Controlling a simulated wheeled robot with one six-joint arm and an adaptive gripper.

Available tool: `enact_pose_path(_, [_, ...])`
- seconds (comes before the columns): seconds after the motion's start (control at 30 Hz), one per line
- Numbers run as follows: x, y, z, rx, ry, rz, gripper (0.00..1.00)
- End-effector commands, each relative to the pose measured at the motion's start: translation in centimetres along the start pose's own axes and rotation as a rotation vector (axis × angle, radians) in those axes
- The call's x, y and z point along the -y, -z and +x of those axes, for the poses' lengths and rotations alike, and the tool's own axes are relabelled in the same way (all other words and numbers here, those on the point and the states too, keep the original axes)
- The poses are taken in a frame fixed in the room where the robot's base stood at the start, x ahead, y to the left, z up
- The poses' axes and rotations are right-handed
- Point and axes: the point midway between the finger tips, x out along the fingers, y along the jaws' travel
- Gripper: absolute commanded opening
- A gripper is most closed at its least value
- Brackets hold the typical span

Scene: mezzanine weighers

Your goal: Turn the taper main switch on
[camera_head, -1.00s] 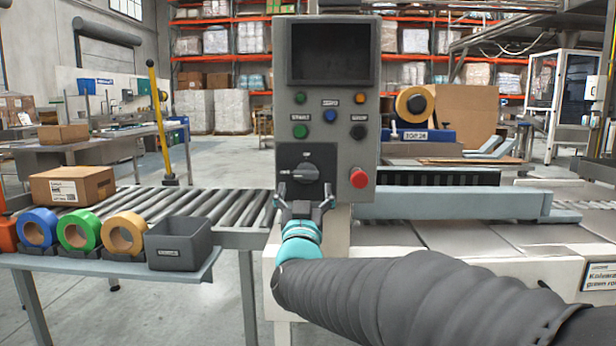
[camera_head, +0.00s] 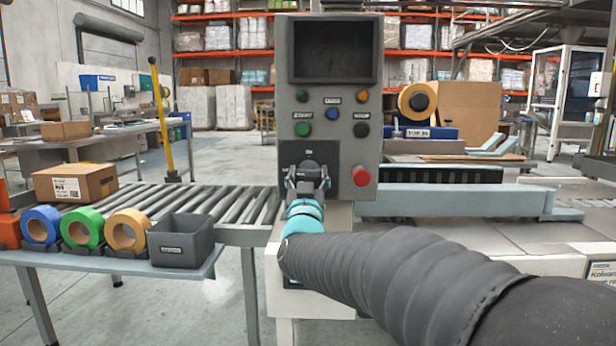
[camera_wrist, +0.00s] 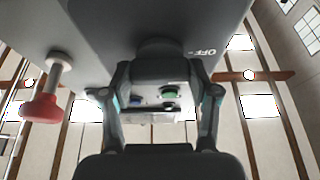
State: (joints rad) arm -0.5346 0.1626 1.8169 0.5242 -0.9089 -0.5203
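The main switch is a dark rotary knob on a black plate (camera_head: 307,150) low on the grey control panel (camera_head: 345,105). My gripper (camera_head: 307,178) is right at the knob and hides most of it in the head view. In the wrist view the dark knob (camera_wrist: 160,62) sits between the two fingertips of my gripper (camera_wrist: 160,75), one on each side. I cannot tell whether the fingers press on it. An "OFF" label (camera_wrist: 202,52) shows beside the knob. The knob's angle is hard to make out.
A red mushroom button (camera_head: 361,176) sticks out just right of the switch; it also shows in the wrist view (camera_wrist: 45,105). Coloured buttons and a dark screen (camera_head: 335,50) are above. Tape rolls and a grey bin (camera_head: 181,242) stand on a shelf at left, before a roller conveyor.

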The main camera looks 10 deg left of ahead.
Motion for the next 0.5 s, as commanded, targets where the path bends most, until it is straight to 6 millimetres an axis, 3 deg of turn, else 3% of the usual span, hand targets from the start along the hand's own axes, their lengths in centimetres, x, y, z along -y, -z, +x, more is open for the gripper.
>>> enact_pose_path(0.5, [0.14, -0.16, -0.08, -0.002, -0.053, 0.13, 0.26])
